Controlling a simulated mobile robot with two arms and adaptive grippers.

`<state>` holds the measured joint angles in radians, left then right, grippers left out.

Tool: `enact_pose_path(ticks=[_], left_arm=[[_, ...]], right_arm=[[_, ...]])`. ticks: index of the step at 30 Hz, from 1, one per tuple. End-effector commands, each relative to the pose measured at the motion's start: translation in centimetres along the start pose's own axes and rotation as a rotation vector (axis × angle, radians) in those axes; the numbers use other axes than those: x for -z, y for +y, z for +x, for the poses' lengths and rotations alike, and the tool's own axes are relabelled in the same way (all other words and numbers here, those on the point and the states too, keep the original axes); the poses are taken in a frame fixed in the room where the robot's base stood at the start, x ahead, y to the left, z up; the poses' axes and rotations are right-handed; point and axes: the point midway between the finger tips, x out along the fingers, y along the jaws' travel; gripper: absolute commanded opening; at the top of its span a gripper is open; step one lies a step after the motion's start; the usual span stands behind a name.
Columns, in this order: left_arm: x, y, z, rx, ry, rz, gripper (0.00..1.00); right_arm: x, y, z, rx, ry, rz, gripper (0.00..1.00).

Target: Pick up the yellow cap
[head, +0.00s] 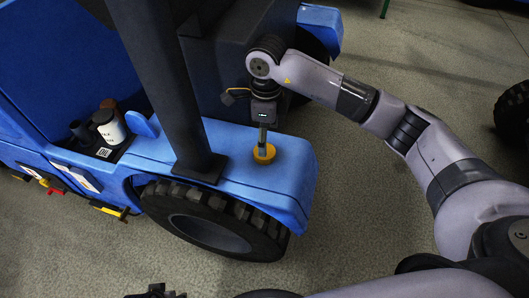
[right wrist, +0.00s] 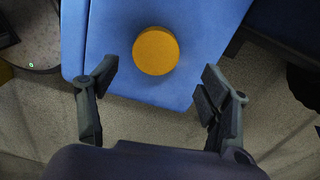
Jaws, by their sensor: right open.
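The yellow cap (head: 264,153) is a short round disc on the blue fender (head: 295,165) of a vehicle. In the right wrist view the cap (right wrist: 156,51) lies flat on the blue surface. My right gripper (head: 263,140) points down at the cap and hides part of it in the head view. In the right wrist view its fingers (right wrist: 160,88) are spread wide, one on each side below the cap, with nothing between them. A dark part that looks like my left gripper (head: 157,292) is cut off at the bottom edge; its jaws cannot be made out.
A dark post (head: 163,80) rises from the fender left of the cap. A large black tire (head: 215,222) is below the fender. The grey floor (head: 430,60) is open to the right.

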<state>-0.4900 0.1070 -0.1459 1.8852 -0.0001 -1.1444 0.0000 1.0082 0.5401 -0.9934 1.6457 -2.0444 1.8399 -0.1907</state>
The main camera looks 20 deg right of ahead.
Motion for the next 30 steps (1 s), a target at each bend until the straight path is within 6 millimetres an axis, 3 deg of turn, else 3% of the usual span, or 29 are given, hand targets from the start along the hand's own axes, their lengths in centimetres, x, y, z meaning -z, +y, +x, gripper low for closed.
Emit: enact_pose_path(ticks=[13, 21, 30], left_arm=[[0.8, -0.1, -1.9, 0.001, 0.013, -0.002, 0.5], [0.8, 0.0, -2.1, 0.001, 0.011, -0.002, 0.5], [0.7, -0.1, -2.0, 0.001, 0.008, -0.002, 0.5]], right_arm=[[-0.3, 0.6, 5.1, -0.001, -0.002, 0.001, 0.72], [-0.3, 0.6, 5.3, 0.0, -0.001, 0.0, 0.72], [-0.3, 0.6, 5.3, 0.0, -0.001, 0.0, 0.52]])
